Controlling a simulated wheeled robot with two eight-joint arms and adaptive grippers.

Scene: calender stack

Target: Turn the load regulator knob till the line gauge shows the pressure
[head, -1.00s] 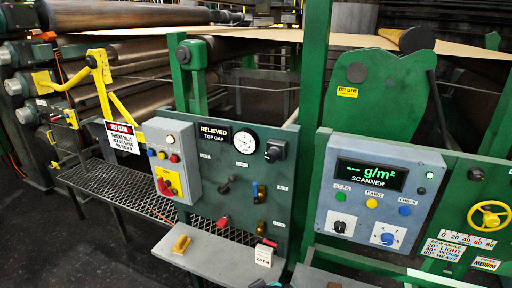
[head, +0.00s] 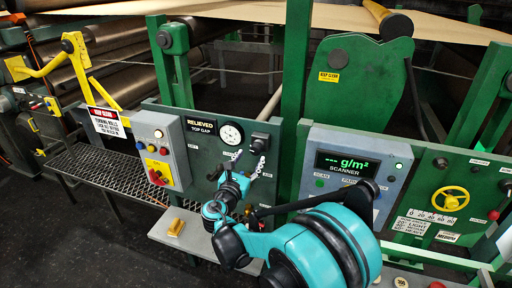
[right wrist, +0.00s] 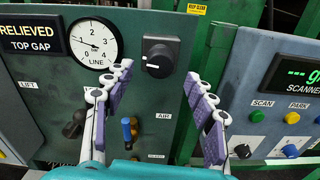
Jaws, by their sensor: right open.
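The load regulator knob (head: 261,141) is a black knob on the green panel, right of the line gauge. In the right wrist view the knob (right wrist: 159,57) shows a light pointer mark. The line gauge (head: 231,133) is a round white dial; in the right wrist view this gauge (right wrist: 93,43) has a thin dark needle, its exact reading unclear. My right gripper (head: 248,163) is open and empty in front of the panel. In the right wrist view its fingers (right wrist: 157,75) stand apart on either side below the knob, not touching it. My left gripper is not in view.
Small levers, including a blue-handled one (right wrist: 129,129), sit below the knob. The scanner box (head: 312,160) juts out on the right. A grey box with a red switch (head: 158,150) is left of the panel. A grey ledge (head: 160,233) runs below.

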